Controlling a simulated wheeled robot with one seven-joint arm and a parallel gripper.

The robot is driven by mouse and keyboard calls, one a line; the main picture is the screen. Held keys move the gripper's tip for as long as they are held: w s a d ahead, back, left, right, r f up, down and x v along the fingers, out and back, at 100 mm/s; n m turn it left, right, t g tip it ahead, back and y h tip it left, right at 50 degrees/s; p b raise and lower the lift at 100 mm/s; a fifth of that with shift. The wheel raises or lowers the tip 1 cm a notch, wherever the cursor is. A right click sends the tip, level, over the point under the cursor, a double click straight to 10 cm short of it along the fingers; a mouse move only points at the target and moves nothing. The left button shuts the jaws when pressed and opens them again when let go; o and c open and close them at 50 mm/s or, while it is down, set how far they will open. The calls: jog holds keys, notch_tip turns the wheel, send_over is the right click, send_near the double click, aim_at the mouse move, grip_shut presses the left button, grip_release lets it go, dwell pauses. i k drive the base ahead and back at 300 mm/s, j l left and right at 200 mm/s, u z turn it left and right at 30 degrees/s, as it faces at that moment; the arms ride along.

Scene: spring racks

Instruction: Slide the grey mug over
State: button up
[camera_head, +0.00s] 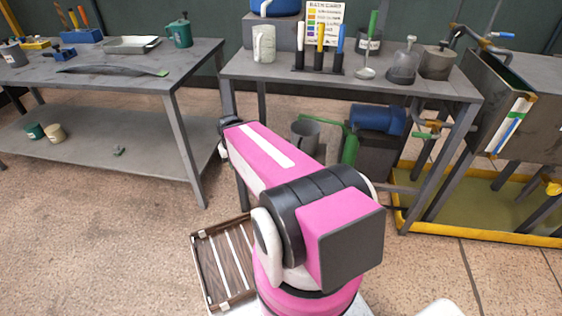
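A grey mug-like vessel (305,133) with an open top stands low under the middle table, just beyond my pink arm; its lower part is hidden by the arm. A pale grey-white tall mug (263,44) with a handle stands upright on the middle table at its back left. I cannot tell which of the two is the task's mug. My arm fills the lower middle of the view and reaches toward the table's front left leg. My gripper cannot be made out; the far end of the arm shows only a dark joint and a small white part.
The middle table (300,72) also holds a rack of coloured tools (320,60), a ladle (366,70), a glass vessel (404,65) and a dark pot (437,63). A slatted wooden crate (226,262) lies on the floor.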

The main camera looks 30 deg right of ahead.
aim_at(304, 133)
jog(key=i+j, duration=0.1)
jog(key=j, duration=0.25)
jog(key=i+j, duration=0.15)
jog(key=j, duration=0.2)
jog(key=i+j, duration=0.1)
jog(key=j, duration=0.25)
jog(key=i+j, duration=0.1)
jog(key=j, duration=0.25)
jog(key=z, duration=1.8)
